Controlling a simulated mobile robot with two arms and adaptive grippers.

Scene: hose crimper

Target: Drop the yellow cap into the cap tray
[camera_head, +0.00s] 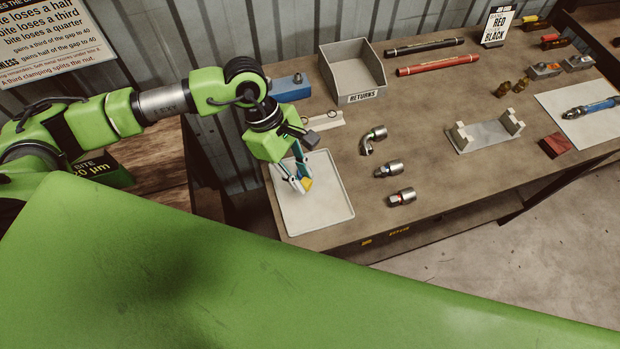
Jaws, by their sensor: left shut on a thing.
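The yellow cap (306,184) is small and sits between the fingertips of my left gripper (299,184). My left gripper is shut on it and points down over the white tray (325,214) at the bench's near left corner. The cap appears over the inside of this tray; I cannot tell whether it touches the tray floor. No other object shows inside the tray. My right gripper is not in view.
A grey RETURNS bin (352,72), red and black hoses (438,59) and a grey cradle (486,136) lie farther back. A blue block (289,87) is behind my gripper. Open bench lies around the fittings.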

